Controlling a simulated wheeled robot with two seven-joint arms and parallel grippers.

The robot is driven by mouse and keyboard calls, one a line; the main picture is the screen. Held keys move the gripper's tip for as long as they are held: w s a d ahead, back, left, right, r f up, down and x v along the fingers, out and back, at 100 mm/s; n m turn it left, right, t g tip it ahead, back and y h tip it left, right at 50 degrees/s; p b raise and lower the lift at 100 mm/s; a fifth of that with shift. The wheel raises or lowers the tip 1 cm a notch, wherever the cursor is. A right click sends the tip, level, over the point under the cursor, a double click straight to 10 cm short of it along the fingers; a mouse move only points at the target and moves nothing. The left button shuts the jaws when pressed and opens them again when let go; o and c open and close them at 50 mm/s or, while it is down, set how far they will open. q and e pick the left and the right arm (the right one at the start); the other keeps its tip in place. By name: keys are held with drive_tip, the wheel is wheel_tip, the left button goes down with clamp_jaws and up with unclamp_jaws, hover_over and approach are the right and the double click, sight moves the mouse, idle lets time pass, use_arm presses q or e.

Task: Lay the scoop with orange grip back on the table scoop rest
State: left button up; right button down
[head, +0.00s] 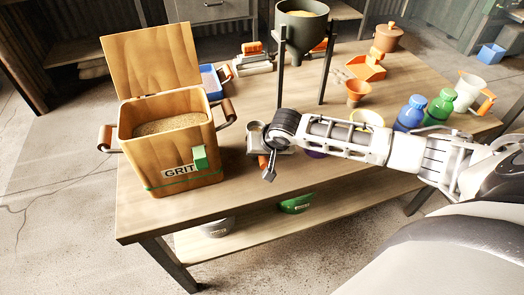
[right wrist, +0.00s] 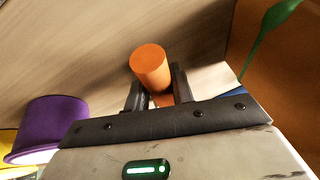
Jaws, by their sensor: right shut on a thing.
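My right gripper (head: 268,172) is over the front middle of the table. In the right wrist view its fingers (right wrist: 157,88) are closed around an orange cylindrical grip (right wrist: 150,68), whose round end faces the camera. A little orange (head: 263,161) shows by the fingers in the head view. The scoop's bowl cannot be made out for sure; a grey round piece (head: 254,127) shows just left of my wrist. A pale grey block partly hidden under my wrist may be the scoop rest, but I cannot tell. My left gripper is out of view.
A wooden grit bin (head: 165,160) with its lid open stands left. A hopper on dark legs (head: 300,25) stands behind. A purple cup (right wrist: 50,125) is close to the gripper.

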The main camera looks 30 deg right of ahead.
drive_tip(key=shift+f, duration=0.25)
drive_tip(key=c, duration=1.1)
unclamp_jaws()
drive_tip(key=p+v, duration=0.2)
drive_tip(key=v, duration=1.4)
drive_tip(key=s+a+f+n+t+y, duration=0.25)
drive_tip(key=a+f+n+y, duration=0.2)
drive_tip(key=a+f, duration=0.65)
drive_tip(key=s+f+n, duration=0.1)
drive_tip(key=s, duration=0.2)
drive_tip(key=s+a+f+n+t+h, duration=0.1)
drive_tip(key=s, duration=0.2)
drive_tip(key=s+a+f+n+t, duration=0.1)
drive_tip(key=s+f, duration=0.1)
drive_tip(key=s, duration=0.1)
drive_tip(key=shift+f+h, duration=0.1)
drive_tip(key=shift+h, duration=0.15)
